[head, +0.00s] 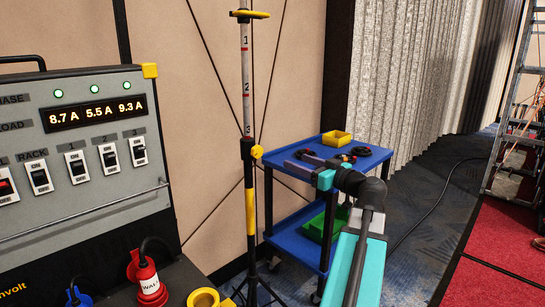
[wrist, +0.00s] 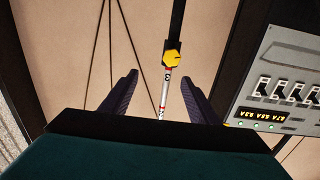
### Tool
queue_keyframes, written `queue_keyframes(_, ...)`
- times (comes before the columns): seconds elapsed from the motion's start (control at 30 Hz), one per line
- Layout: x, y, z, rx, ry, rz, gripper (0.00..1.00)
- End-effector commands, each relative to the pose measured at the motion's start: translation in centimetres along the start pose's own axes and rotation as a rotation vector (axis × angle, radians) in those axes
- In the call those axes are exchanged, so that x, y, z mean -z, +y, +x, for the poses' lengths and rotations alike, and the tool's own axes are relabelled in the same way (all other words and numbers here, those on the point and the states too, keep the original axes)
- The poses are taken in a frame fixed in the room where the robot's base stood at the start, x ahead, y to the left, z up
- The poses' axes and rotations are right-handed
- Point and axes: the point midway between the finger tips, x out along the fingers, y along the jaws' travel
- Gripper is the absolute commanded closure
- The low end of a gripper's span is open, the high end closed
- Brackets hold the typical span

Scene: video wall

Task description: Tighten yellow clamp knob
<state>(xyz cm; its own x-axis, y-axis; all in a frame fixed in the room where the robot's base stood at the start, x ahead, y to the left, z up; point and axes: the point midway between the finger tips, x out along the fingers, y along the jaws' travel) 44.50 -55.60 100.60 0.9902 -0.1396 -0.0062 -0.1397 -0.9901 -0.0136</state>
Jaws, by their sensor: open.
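The yellow clamp knob (head: 257,152) is on the right side of a black clamp (head: 247,148) on an upright telescopic pole (head: 247,95). The pole is white with red marks and numbers above the clamp, and black and yellow below. My gripper (head: 297,160) is to the right of the knob, apart from it, with its dark fingers pointing toward the pole. In the wrist view my gripper (wrist: 159,77) is open and empty. There the knob (wrist: 172,60) shows as a yellow hexagonal shape beyond the fingertips, slightly right of the midline.
A power distribution box (head: 90,150) with switches and lit readouts stands at the left. Thin dark lines cross the beige panel behind the pole. Carpet floor lies open at the right.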

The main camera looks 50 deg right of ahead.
Motion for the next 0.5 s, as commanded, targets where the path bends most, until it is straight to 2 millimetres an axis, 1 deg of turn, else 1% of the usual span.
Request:
queue_keyframes(0.03,-0.2,-0.8,0.6,0.013,0.002,-0.004,0.45)
queue_keyframes(0.2,-0.2,-2.5,2.1,0.044,0.005,-0.012,0.45)
queue_keyframes(0.33,-0.2,-3.3,2.7,0.058,0.006,-0.014,0.45)
queue_keyframes(0.5,-0.2,-3.5,2.9,0.062,0.006,-0.014,0.45)
